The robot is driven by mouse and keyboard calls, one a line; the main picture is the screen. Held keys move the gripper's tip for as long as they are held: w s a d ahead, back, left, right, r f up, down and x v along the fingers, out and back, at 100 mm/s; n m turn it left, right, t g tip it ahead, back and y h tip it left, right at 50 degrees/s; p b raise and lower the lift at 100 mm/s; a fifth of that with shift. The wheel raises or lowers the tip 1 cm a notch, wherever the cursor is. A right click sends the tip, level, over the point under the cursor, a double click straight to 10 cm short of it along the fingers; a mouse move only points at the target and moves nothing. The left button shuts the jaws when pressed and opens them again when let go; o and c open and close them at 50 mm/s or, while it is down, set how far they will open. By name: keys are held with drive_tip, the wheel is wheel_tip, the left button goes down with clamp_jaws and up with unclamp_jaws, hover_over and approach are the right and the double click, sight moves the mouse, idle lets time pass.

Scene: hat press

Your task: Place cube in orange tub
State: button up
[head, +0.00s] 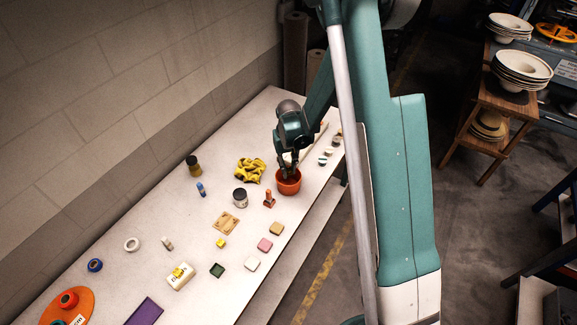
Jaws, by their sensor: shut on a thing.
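The orange tub (289,186) stands on the pale table toward its far end, near the right edge. My gripper (288,174) points down over the tub, with its fingertips at or inside the tub's mouth. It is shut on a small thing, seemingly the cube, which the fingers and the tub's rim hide. I cannot tell whether the held thing touches the tub. A small yellow block (221,243) lies apart on the table.
Blocks, a wooden piece (226,223) and rings spread over the nearer table.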

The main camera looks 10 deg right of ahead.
sight(288, 169)
drive_tip(key=shift+f, duration=1.6)
drive_tip(key=o, duration=0.8)
drive_tip(key=shift+c, duration=0.2)
drive_tip(key=shift+r, duration=0.1)
drive_tip(key=shift+r+p, duration=0.3)
drive_tip(key=shift+r, duration=3.1)
drive_tip(key=shift+r, duration=0.1)
